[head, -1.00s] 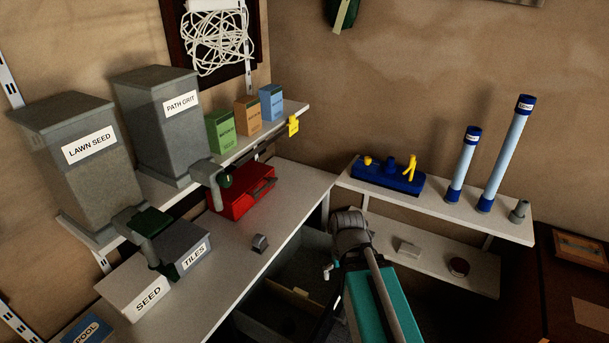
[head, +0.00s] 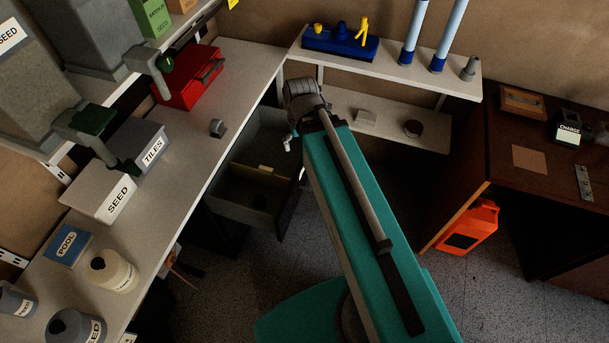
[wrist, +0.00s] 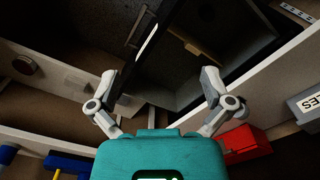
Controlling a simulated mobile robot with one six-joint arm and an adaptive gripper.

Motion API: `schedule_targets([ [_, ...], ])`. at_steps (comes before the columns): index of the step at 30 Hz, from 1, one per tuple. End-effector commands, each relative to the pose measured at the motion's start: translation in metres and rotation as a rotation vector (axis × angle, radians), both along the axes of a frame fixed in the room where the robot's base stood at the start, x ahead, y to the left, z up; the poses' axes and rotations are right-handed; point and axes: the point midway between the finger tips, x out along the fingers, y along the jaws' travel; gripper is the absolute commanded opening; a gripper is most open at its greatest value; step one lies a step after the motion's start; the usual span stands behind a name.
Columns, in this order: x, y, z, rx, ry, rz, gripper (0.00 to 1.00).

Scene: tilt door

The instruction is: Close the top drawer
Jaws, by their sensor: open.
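One drawer (head: 235,192) stands pulled out under the white bench in the head view, with a dark front panel (head: 288,212) on its right side. No other open drawer shows. In the wrist view the dark drawer front shows edge-on (wrist: 138,62), with a bar handle (wrist: 141,27) on its outer face. My gripper (wrist: 160,82) is open and empty, its two fingers spread. In the head view it is beside the drawer's far end, its fingertips partly hidden; contact cannot be told.
The white bench (head: 185,190) lies above the drawer, with a red toolbox (head: 190,85) and boxes on it. A low shelf (head: 385,118) stands behind my arm. An orange container (head: 468,228) is by the brown desk (head: 520,135). The floor before the drawer is clear.

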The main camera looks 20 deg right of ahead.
Motion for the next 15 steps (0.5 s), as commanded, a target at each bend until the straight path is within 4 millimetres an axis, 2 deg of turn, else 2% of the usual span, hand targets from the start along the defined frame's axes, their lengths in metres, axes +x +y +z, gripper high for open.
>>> schedule_targets([
  [4, 0.000, 0.000, 0.000, 0.000, 0.000, 0.000, 0.98],
  [11, 0.003, -0.002, -0.008, 0.000, 0.000, -0.016, 0.57],
  [15, 0.011, -0.006, -0.023, 0.000, 0.000, -0.053, 0.57],
])
